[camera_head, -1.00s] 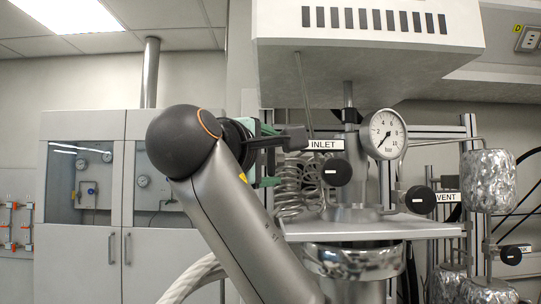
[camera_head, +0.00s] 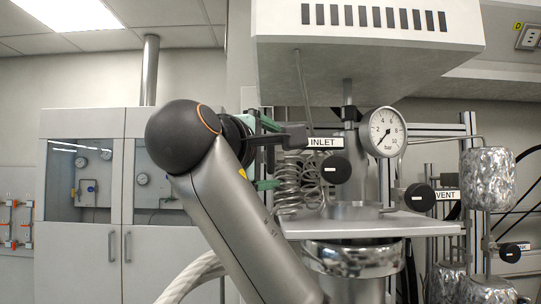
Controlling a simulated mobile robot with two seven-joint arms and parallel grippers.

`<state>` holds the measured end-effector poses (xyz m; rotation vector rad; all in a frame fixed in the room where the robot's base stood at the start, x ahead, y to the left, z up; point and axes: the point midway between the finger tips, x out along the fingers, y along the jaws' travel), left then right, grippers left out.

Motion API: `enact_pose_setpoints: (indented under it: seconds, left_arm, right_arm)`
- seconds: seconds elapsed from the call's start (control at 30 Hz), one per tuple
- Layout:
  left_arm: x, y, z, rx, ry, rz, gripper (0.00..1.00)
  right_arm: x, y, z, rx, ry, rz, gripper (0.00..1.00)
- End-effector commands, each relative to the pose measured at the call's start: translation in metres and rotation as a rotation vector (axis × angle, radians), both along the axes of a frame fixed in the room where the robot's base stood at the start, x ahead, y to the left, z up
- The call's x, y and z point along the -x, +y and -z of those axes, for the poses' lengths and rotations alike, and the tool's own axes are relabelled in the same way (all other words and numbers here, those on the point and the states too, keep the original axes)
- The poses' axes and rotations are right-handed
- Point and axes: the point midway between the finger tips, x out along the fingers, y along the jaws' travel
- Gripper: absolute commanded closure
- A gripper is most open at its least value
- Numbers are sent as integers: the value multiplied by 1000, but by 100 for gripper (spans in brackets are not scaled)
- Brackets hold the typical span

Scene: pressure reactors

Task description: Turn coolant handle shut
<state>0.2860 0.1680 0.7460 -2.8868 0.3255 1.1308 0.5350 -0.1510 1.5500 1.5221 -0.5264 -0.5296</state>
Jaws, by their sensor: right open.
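My right gripper (camera_head: 287,160) is at the picture's centre, at the end of my grey arm. Its jaws are open, with one dark finger above and a green-edged one below, in front of or beside the steel coil. I cannot tell whether it touches anything. No handle labelled coolant can be made out. A round black knob (camera_head: 336,169) sits under the INLET label, right of the gripper. A second black knob (camera_head: 419,197) sits beside the VENT label. My left gripper is out of view.
The pressure gauge (camera_head: 387,132) stands above a metal plate (camera_head: 370,227) and the steel vessel (camera_head: 355,258). The coil (camera_head: 300,185) is close to the gripper. A hood (camera_head: 370,65) hangs above. Foil-wrapped cylinders (camera_head: 488,178) are at the right; a fume cupboard (camera_head: 80,240) is behind left.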

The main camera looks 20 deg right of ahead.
Motion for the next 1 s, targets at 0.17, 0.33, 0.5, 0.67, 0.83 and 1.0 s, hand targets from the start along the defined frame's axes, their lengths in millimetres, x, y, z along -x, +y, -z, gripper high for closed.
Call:
enact_pose_setpoints:
  seconds: [0.17, 0.33, 0.5, 0.67, 0.83, 1.0]
  left_arm:
    - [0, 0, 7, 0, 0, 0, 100]
    - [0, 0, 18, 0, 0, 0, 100]
    - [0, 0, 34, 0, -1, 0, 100]
    - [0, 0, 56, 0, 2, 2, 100]
    - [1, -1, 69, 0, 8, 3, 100]
    - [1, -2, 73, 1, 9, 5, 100]
  right_arm:
    - [14, 12, 1, 2, -5, -3, 0]
    - [44, 36, 2, 1, -4, -5, 0]
    - [76, 62, 4, 0, -2, -7, 0]
    - [87, 70, 4, 2, -2, 1, 0]
    - [94, 75, 2, 1, -2, 0, 0]
    - [97, 77, 0, -1, -1, 0, 0]
